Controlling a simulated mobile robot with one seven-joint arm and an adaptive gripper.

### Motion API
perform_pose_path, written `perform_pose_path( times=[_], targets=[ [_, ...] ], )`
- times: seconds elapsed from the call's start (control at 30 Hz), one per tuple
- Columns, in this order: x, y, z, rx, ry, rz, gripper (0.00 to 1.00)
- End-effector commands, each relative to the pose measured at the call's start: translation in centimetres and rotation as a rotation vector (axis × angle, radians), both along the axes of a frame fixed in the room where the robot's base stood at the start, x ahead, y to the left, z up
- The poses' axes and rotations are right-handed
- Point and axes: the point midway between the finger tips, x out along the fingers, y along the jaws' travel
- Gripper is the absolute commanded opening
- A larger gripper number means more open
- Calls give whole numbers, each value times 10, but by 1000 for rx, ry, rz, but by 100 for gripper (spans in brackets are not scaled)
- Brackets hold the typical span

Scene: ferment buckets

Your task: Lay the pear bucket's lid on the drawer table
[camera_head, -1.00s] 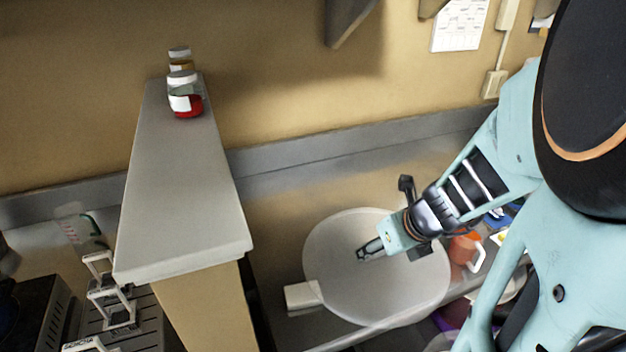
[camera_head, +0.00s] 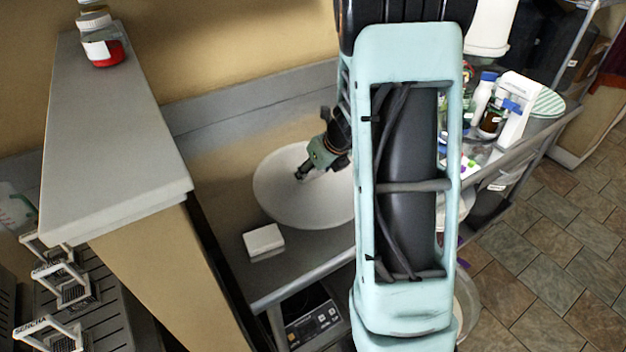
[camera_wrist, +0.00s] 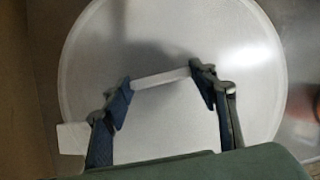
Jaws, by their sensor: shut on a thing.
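The lid is a large round pale disc (camera_head: 275,195), lying roughly flat over the steel table (camera_head: 262,285) in the corner by the wall. It fills most of the wrist view (camera_wrist: 180,135). My gripper (camera_head: 301,176) is above the lid's middle. In the wrist view my gripper's fingers (camera_wrist: 160,78) stand at the two ends of the lid's pale bar handle and are shut on it. My arm hides the lid's right side in the head view. I cannot tell whether the lid touches the table. No pear mark is visible.
A small white block (camera_head: 263,241) lies on the table by the lid's near left edge. A grey-topped partition (camera_head: 115,150) with jars (camera_head: 100,40) stands on the left. Bottles (camera_head: 482,98) crowd the table's right part. A scale (camera_head: 315,322) sits below the table's front.

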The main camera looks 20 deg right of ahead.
Motion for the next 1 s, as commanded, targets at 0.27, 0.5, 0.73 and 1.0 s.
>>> perform_pose_path(
  times=[0.27,0.5,0.73,1.0],
  targets=[
    [7,-1,-34,1,0,-2,21],
    [7,0,-37,0,-2,1,21],
    [7,0,-42,0,-1,0,21],
    [6,0,-49,0,0,0,56]
  ],
)
